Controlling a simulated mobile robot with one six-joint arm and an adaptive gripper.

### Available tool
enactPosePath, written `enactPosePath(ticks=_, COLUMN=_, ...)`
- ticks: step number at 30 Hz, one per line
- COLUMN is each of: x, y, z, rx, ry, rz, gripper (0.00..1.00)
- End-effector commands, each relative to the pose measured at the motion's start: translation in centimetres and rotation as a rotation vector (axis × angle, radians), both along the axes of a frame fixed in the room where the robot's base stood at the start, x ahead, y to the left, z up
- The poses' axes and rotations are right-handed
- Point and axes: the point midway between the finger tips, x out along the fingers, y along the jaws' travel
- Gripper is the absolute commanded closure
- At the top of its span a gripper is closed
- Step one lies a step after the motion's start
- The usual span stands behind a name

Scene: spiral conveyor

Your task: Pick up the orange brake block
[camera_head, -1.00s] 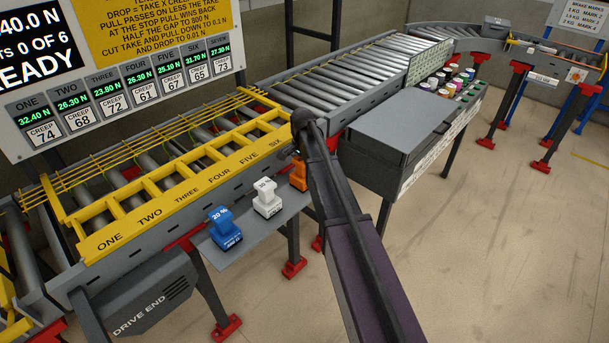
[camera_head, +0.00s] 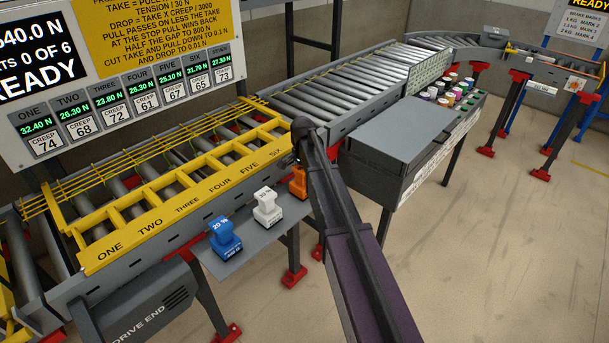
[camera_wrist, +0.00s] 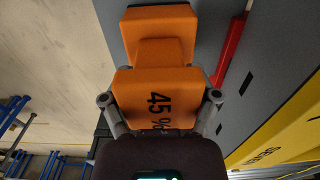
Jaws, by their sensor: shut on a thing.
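The orange brake block (camera_head: 299,183) is at the right end of a small grey shelf, partly hidden behind my arm in the head view. In the wrist view the orange block (camera_wrist: 156,92) fills the middle, with "45 %" on its near face. My gripper (camera_wrist: 160,108) has one finger on each side of that marked part and is shut on it. In the head view the fingers are mostly hidden by my arm. I cannot tell whether the block is clear of the shelf.
A white block (camera_head: 267,207) and a blue block (camera_head: 225,239) stand on the grey shelf (camera_head: 250,243) to the left. The yellow numbered frame (camera_head: 183,208) of the conveyor is just behind. A grey cabinet (camera_head: 398,140) stands to the right. Floor is open in front.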

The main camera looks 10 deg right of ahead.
Motion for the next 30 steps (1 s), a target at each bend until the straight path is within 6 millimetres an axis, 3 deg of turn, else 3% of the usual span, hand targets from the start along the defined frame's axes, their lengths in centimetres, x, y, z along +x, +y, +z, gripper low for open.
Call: enactPosePath(ticks=30, x=0.0, y=-0.1, z=8.4, rx=-0.001, ry=0.001, rz=-0.001, gripper=0.85)
